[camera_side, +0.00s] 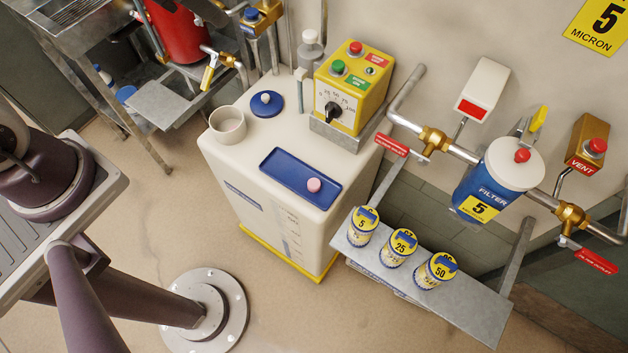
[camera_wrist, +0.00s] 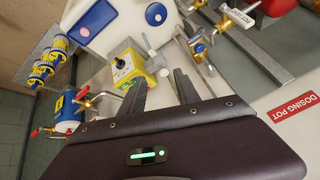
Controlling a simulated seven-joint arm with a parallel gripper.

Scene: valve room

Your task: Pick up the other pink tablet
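One pink tablet (camera_side: 314,185) lies in the blue tray (camera_side: 283,170) on top of the white tank. In the wrist view the pink tablet (camera_wrist: 86,32) lies in the same blue tray (camera_wrist: 104,14), at the upper left. My gripper (camera_wrist: 159,76) shows two dark fingers spread apart with nothing visible between them. It appears well away from the tablet, which is up and left of the fingertips in the wrist view. My gripper is outside the side view. I see no second pink tablet.
On the white tank (camera_side: 250,205) are a round opening (camera_side: 228,125), a blue lid (camera_side: 267,104) and a yellow control box (camera_side: 352,88). Several filter cartridges (camera_side: 400,245) stand on a metal shelf (camera_side: 470,300). Pipes and a blue filter housing (camera_side: 490,195) line the wall.

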